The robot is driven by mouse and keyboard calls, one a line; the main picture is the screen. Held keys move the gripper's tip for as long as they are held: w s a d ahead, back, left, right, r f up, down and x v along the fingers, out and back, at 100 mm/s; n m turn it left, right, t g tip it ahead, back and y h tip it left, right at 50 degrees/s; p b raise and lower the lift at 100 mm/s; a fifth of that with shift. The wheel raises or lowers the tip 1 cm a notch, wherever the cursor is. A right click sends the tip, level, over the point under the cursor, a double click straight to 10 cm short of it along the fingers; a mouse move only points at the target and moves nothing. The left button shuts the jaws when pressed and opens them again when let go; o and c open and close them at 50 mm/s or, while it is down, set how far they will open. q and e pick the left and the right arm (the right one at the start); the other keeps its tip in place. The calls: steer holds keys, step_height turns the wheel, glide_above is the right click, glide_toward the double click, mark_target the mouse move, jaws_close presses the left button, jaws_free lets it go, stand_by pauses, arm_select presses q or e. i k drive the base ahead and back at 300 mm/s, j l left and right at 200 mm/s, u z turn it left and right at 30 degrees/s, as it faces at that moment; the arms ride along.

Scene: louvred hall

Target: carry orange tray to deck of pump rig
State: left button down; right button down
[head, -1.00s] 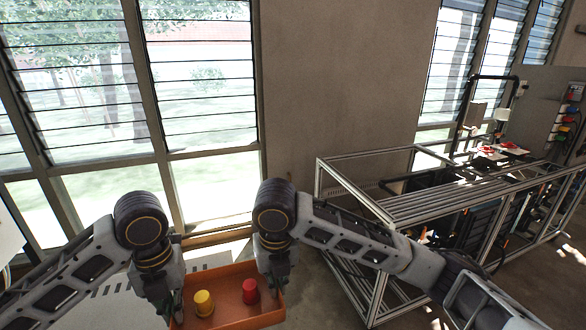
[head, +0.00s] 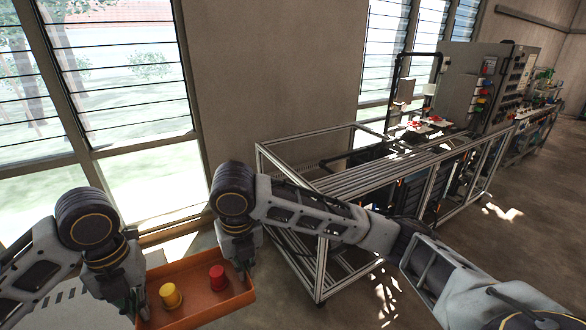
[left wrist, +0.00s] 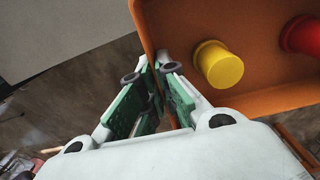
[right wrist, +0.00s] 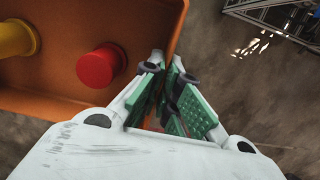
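The orange tray (head: 196,284) is held up between my two arms at the lower left of the head view. A yellow cup-shaped piece (head: 170,295) and a red one (head: 217,278) stand in it. My left gripper (left wrist: 155,98) is shut on the tray's left wall. My right gripper (right wrist: 168,88) is shut on its right wall. The tray also shows in the left wrist view (left wrist: 172,25) and the right wrist view (right wrist: 60,85). The pump rig (head: 330,185) is a metal-profile frame with a slatted deck, right of the tray and apart from it.
Control panels and hardware (head: 470,85) stand at the rig's far end. Louvred windows (head: 120,70) and a plain wall (head: 270,70) lie behind. The floor (head: 520,250) right of the rig is open. The rig's near corner post (head: 318,270) stands close to my right arm.

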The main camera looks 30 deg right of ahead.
mark_target(378, 168)
steer(key=i+l, duration=0.1)
steer(key=l, duration=0.8)
steer(key=i+l+z, duration=0.1)
steer(key=l, duration=0.3)
steer(key=i+l, duration=0.15)
steer(key=l, duration=0.3)
steer(key=i+l+z, duration=0.1)
steer(key=l, duration=0.3)
steer(key=i+l, duration=0.2)
steer(key=l, duration=0.25)
steer(key=i+l, duration=0.2)
steer(key=l, duration=0.2)
steer(key=i+l+z, duration=0.1)
steer(key=l, duration=0.3)
steer(key=i+l, duration=0.2)
steer(key=l, duration=0.25)
steer(key=i+l+z, duration=0.1)
steer(key=i+l, duration=0.55)
steer(key=i, duration=0.05)
